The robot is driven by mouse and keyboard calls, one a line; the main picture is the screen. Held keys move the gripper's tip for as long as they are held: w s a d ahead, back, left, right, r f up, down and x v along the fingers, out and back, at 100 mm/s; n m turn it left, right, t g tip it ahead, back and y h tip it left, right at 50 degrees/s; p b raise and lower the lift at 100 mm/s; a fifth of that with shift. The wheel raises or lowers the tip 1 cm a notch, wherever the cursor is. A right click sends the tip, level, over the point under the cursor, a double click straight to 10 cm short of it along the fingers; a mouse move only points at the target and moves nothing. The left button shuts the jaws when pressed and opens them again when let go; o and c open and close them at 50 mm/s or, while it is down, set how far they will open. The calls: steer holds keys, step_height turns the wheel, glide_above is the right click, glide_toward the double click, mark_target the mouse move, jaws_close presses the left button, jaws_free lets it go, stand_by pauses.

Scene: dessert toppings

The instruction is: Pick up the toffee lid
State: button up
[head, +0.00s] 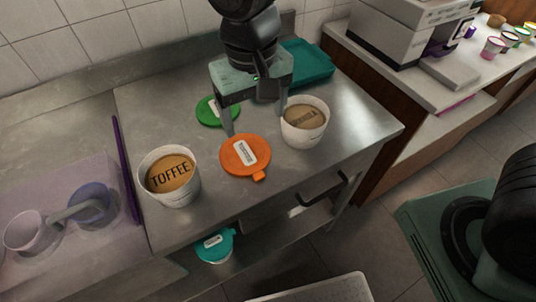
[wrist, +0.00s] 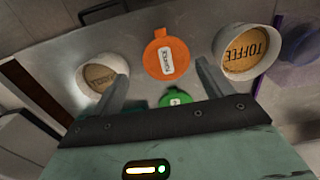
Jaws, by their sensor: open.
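An orange lid (head: 245,156) with a pull tab and a white label lies flat on the steel counter between two tubs. A green lid (head: 210,111), also labelled, lies behind it. The label print is too small to read, so I cannot tell which is the toffee lid. My gripper (head: 256,123) is open and empty above the counter, just behind the orange lid in the head view. In the wrist view the orange lid (wrist: 166,55) shows between and beyond the fingertips; the green lid (wrist: 176,98) is nearer the gripper body and partly hidden by it.
An open tub marked TOFFEE (head: 169,176) stands left of the orange lid. Another open tub (head: 305,122) stands right, close to my right finger. A teal tray (head: 307,62) sits behind. A purple stick (head: 126,170) lies left. A teal-lidded tub (head: 215,245) is on the lower shelf.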

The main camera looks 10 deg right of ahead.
steer(key=p, duration=0.2)
glide_above(257, 172)
step_height(257, 172, down, 12)
steer(key=shift+d+r, duration=0.1)
steer(key=shift+d, duration=0.05)
steer(key=shift+f+p, duration=0.65)
steer(key=shift+f, duration=2.05)
steer(key=c, duration=1.6)
